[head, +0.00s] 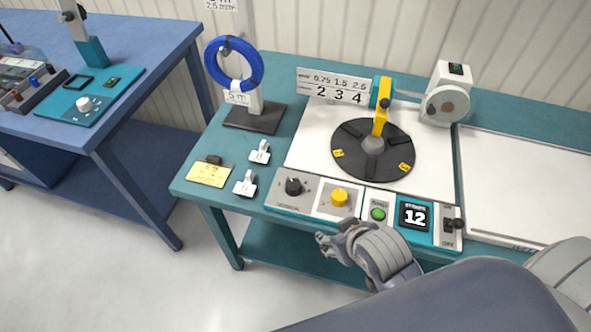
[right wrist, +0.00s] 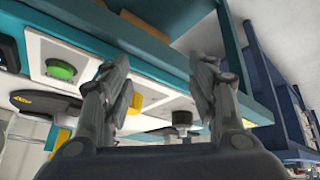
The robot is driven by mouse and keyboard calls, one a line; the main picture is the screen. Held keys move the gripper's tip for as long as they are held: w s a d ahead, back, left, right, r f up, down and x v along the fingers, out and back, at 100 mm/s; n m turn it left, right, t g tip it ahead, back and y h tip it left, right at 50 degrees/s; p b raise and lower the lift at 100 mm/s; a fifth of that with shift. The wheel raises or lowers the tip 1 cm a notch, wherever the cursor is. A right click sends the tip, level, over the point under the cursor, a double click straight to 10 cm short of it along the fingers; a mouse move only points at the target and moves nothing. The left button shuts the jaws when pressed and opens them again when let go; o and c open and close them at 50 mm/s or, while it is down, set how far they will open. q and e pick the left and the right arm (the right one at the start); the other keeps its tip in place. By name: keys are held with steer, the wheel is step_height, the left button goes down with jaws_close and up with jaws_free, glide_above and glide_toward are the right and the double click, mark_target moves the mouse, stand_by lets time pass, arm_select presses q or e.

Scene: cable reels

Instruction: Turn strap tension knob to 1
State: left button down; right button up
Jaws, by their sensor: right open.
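The control panel (head: 322,217) runs along the front edge of the teal bench. It carries a black knob (head: 293,186) at its left end and a yellow knob (head: 339,197) on a white plate beside it. Their small labels are too blurred to read, so I cannot tell which is the strap tension knob or its setting. My right gripper (head: 335,240) is open and empty in front of the panel, below the yellow knob in the head view. In the right wrist view, the black knob (right wrist: 182,118) shows beyond the parted fingers (right wrist: 160,88). My left gripper is not in view.
Behind is a black turntable (head: 350,165) with a yellow arm (head: 380,121). A blue coil (head: 257,69) stands back left. A blue table (head: 135,60) stands left.

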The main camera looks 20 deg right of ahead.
steer(key=w+a+r+t, duration=0.3)
steer(key=w+r+t, duration=0.3)
steer(key=w+r, duration=0.5)
steer(key=w+a+r+n+t+y, duration=0.2)
steer(key=w+a+r+t+y, duration=0.15)
steer(key=r, duration=0.35)
steer(key=w+a+r+n+t+y, duration=0.2)
steer(key=w+a+r+t, duration=0.1)
steer(key=w+a+r, duration=0.3)
steer(key=s+a+r+n+y, duration=0.2)
steer(key=a+r+n+y, duration=0.5)
steer(key=a+r+y, duration=0.1)
steer(key=s+a+n+g+y, duration=0.8)
steer(key=a+n+g, duration=0.3)
steer(key=n+g, duration=0.3)
steer(key=n+g+h, duration=0.3)
steer(key=g+h, duration=0.2)
steer(key=h, duration=1.7)
glide_above(293, 184)
step_height(293, 184, down, 21)
step_height(293, 184, down, 10)
steer(key=p, duration=0.2)
steer(key=shift+p, duration=0.35)
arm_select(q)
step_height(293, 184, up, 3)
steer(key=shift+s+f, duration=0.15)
